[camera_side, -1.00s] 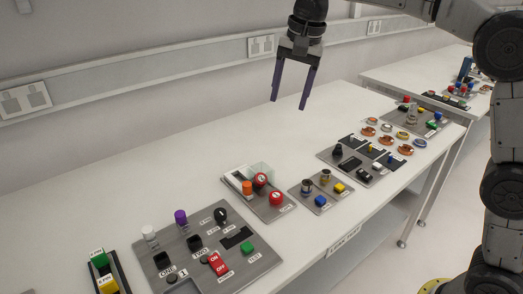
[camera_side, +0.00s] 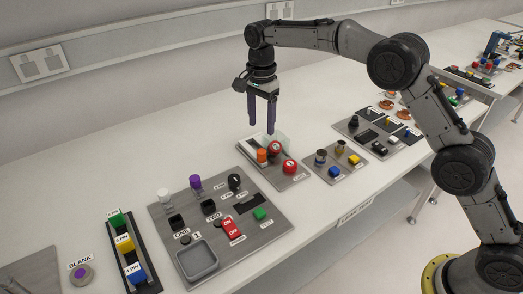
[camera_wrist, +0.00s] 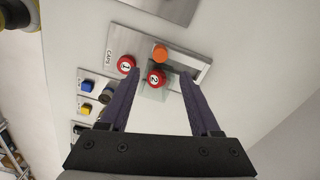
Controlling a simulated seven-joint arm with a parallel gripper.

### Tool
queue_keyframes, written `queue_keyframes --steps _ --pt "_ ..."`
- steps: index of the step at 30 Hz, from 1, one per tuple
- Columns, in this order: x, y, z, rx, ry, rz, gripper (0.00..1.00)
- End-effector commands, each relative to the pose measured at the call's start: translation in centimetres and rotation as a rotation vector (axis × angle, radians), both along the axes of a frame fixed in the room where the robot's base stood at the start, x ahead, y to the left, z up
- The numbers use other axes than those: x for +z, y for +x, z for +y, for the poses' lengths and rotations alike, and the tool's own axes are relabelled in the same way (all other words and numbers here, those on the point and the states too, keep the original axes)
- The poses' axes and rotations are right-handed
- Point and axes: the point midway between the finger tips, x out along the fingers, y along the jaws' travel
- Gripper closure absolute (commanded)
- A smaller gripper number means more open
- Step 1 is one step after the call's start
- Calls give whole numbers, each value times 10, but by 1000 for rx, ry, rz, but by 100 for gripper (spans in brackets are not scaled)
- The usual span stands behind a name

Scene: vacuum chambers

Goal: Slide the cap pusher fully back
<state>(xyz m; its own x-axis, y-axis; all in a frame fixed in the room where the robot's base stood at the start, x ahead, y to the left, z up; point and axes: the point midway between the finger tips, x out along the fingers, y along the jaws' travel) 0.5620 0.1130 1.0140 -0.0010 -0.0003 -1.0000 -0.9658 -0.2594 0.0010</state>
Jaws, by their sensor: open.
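The caps panel is a grey plate (camera_side: 262,178) with a clear-looking block at its back; it also shows in the wrist view (camera_wrist: 115,40). An orange round knob (camera_side: 261,156), which looks like the cap pusher's handle, stands on it. In the wrist view the orange knob (camera_wrist: 160,53) is beside two red caps marked 1 (camera_wrist: 126,65) and 2 (camera_wrist: 157,78). My gripper (camera_side: 261,127) is open and empty, pointing down above the back of this panel. In the wrist view the gripper's fingers (camera_wrist: 159,76) frame cap 2 and the knob, without visible contact.
A larger panel with a red switch (camera_side: 231,229) and purple knob (camera_side: 195,182) lies to the left. A small panel with blue (camera_side: 334,172) and yellow (camera_side: 354,159) buttons lies close on the right. The bench behind the panels is clear.

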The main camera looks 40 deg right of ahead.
Motion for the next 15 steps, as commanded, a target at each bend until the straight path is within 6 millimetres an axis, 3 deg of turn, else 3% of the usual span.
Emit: queue_keyframes --steps 9,15 --pt "-63 -1 0 0 -1 3 36" --pt "-91 0 0 0 -1 2 36"
